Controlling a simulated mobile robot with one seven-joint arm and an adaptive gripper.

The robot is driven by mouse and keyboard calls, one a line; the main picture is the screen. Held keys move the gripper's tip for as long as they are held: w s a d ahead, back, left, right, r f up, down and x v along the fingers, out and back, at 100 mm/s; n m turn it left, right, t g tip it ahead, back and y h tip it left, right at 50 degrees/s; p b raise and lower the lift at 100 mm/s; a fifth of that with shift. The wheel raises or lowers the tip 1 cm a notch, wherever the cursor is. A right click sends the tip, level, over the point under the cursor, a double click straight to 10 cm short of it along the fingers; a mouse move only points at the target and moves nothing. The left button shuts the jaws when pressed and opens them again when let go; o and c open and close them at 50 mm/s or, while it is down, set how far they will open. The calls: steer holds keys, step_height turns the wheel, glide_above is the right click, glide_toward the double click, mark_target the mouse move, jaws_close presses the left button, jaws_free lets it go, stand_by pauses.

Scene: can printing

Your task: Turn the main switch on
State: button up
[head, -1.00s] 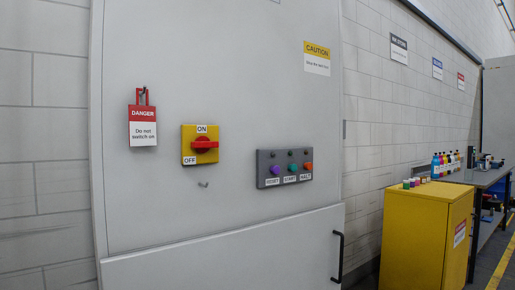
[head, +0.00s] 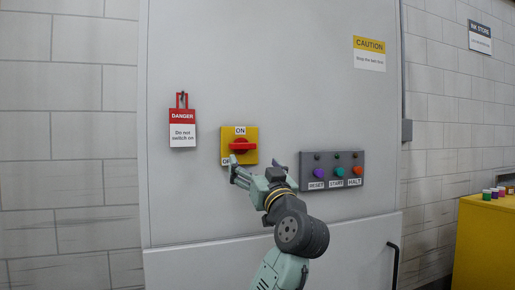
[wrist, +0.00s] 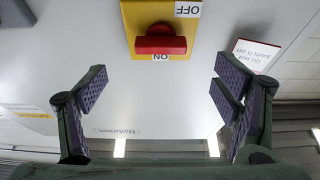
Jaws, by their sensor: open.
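The main switch is a yellow square plate (head: 225,134) with a red handle (head: 243,146) on the grey cabinet door. The handle lies horizontally, with the ON label above it and the OFF label at lower left, partly hidden by my gripper. My gripper (head: 257,168) is in front of the cabinet, just below the switch in the head view. In the wrist view the switch appears upside down, with its red handle (wrist: 160,42) above and between the spread fingers of my gripper (wrist: 161,90). The fingers are open, empty and apart from the handle.
A red and white danger tag (head: 183,132) hangs left of the switch. A grey button panel (head: 347,158) with purple, green and orange buttons is on the right. A yellow cabinet (head: 485,240) with small jars stands at far right.

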mark_target(244, 148)
steer(key=p+x, duration=0.3)
steer(key=x, duration=0.5)
steer(key=shift+w+a+r, duration=0.15)
steer(key=shift+w+r, duration=0.1)
steer(key=shift+w+a, duration=0.1)
steer(key=shift+w, duration=0.25)
steer(key=c, duration=1.1)
